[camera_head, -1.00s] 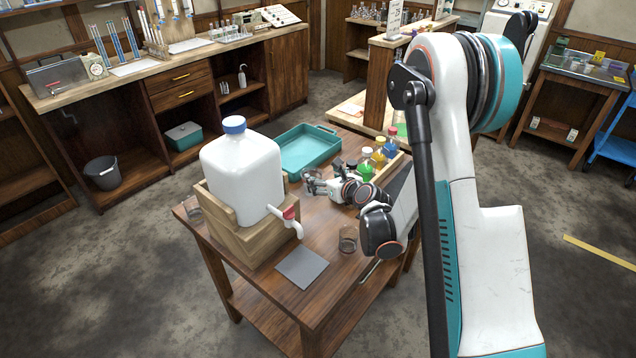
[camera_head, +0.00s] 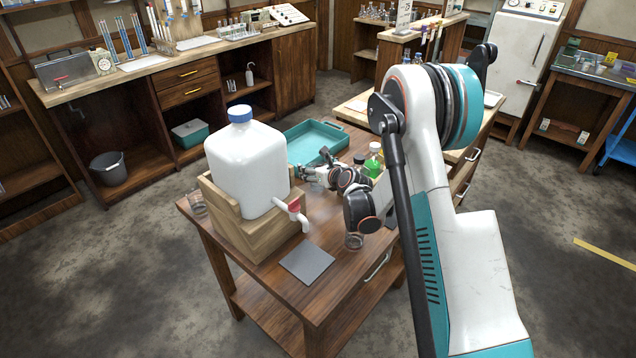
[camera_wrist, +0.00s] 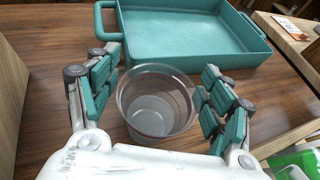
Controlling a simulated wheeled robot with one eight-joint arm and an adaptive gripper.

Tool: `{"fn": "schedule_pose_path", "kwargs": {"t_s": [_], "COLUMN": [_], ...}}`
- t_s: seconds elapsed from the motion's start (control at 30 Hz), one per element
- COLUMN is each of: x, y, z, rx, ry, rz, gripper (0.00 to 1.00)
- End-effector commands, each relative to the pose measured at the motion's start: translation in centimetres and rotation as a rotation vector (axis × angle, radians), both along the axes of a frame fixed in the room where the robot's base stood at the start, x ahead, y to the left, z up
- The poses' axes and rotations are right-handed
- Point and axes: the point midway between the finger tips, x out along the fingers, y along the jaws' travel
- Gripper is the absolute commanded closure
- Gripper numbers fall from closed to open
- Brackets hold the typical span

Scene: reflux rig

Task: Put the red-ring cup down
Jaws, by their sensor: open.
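A clear, grey-tinted cup (camera_wrist: 157,112) stands upright between the fingers of my gripper (camera_wrist: 160,95) in the wrist view. It appears to rest on the wooden table. I cannot make out a red ring on it. The teal finger pads are spread on both sides of the cup, with what look like small gaps. In the head view my gripper (camera_head: 318,174) is low over the table (camera_head: 262,276), right of the big white jug; the cup there is too small to make out.
A teal tray (camera_wrist: 185,58) lies just beyond the cup. The white jug (camera_head: 245,165) sits in a wooden stand with a red-handled tap, a grey mat (camera_head: 307,263) in front. A green-filled bottle (camera_head: 374,162) is right.

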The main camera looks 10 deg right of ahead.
Motion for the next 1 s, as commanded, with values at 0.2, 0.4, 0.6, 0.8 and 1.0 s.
{"fn": "schedule_pose_path", "kwargs": {"t_s": [0.2, 0.4, 0.6, 0.8, 1.0], "x": [2.2, 2.2, 2.2, 2.2, 2.2], "y": [0.6, 0.5, 0.5, 0.5, 0.5], "z": [-1.1, -1.0, -1.0, -1.0, -1.0], "rx": [0.001, 0.001, 0.001, 0.001, 0.001], "ry": [-0.001, -0.001, -0.001, -0.001, -0.001], "rz": [0.000, 0.000, 0.000, 0.000, 0.000], "gripper": [0.27, 0.29, 0.71, 0.74, 0.75]}}
